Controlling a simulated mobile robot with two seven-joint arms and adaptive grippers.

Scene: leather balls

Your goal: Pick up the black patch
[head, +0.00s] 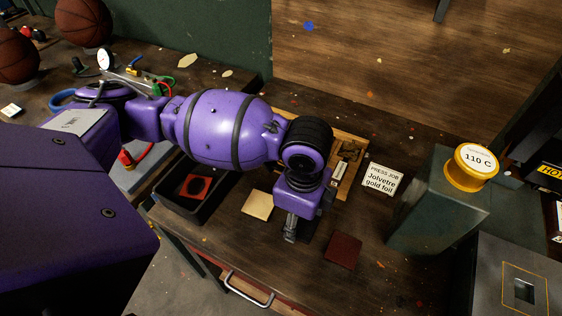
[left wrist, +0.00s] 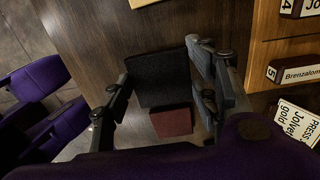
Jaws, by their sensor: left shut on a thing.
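The black patch (left wrist: 162,82) is a dark square in the left wrist view, between the two fingers of my left gripper (left wrist: 165,75). In the head view my left gripper (head: 291,232) points down at the workbench, between the tan patch (head: 258,204) and the dark red patch (head: 343,250). It is shut on the black patch, which is mostly hidden there behind the gripper. The red patch (left wrist: 171,122) also shows just below the black one in the left wrist view. I cannot tell how far the black patch is above the bench. My right gripper is not in view.
A black tray (head: 205,208) with a red patch (head: 197,187) stands left. A "PRESS JOB Jolvetre gold foil" card (head: 382,180) lies right, near a grey post with a yellow-rimmed 110 C dial (head: 472,166). A wooden rack (head: 347,163) lies behind the gripper. Basketballs (head: 83,22) sit far left.

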